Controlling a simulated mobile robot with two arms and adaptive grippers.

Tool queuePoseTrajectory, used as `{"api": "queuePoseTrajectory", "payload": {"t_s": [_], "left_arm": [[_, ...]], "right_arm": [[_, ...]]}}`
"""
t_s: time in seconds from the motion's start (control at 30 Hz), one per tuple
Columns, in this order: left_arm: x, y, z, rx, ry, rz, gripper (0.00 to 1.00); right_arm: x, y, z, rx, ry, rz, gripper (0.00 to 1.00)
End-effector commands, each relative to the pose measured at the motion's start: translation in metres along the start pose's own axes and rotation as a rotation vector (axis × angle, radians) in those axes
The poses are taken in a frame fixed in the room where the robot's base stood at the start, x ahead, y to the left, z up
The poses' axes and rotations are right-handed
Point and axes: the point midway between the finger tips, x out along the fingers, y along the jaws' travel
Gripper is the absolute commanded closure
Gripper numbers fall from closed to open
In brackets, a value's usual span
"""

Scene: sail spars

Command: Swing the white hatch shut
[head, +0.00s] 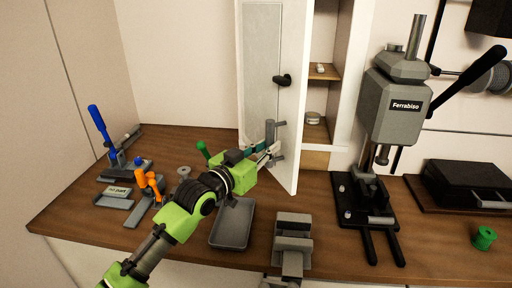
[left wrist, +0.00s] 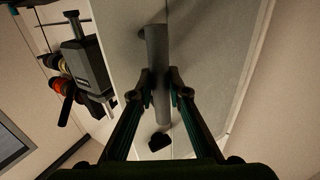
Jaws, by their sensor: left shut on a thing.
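The white hatch (head: 291,90) stands open in the head view, swung out from a wall cabinet with its edge towards me. It carries a grey bar handle (head: 270,132) low down and a black knob (head: 283,80) higher up. My left gripper (head: 268,151) is at the handle, in front of the hatch. In the left wrist view, the fingers (left wrist: 160,88) close on both sides of the grey bar handle (left wrist: 157,60), with the white hatch (left wrist: 200,60) behind it. My right gripper is not in view.
The open cabinet (head: 322,95) shows shelves with small items. On the wooden bench stand a grey arbor press (head: 393,108), a grey tray (head: 232,224), a grey vise (head: 292,235), blue and orange clamps at the left, and a black box (head: 465,184) at the right.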

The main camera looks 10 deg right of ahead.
Motion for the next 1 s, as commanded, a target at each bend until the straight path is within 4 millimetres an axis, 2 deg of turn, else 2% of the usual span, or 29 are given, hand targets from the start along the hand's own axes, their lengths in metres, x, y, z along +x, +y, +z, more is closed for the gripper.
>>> {"api": "queuePoseTrajectory", "payload": {"t_s": [0.03, 0.2, 0.63, 1.0], "left_arm": [[0.005, 0.006, -0.007, -0.003, 0.014, 0.005, 1.00], [0.015, 0.014, -0.007, -0.002, 0.014, 0.004, 1.00], [0.020, 0.018, -0.006, 0.000, 0.014, 0.005, 1.00], [0.056, 0.035, -0.006, 0.000, 0.014, 0.004, 1.00]], "right_arm": [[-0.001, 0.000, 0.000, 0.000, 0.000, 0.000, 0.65], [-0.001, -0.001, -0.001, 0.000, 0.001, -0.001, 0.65], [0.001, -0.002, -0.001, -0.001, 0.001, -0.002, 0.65], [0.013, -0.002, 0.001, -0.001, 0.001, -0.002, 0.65]]}}
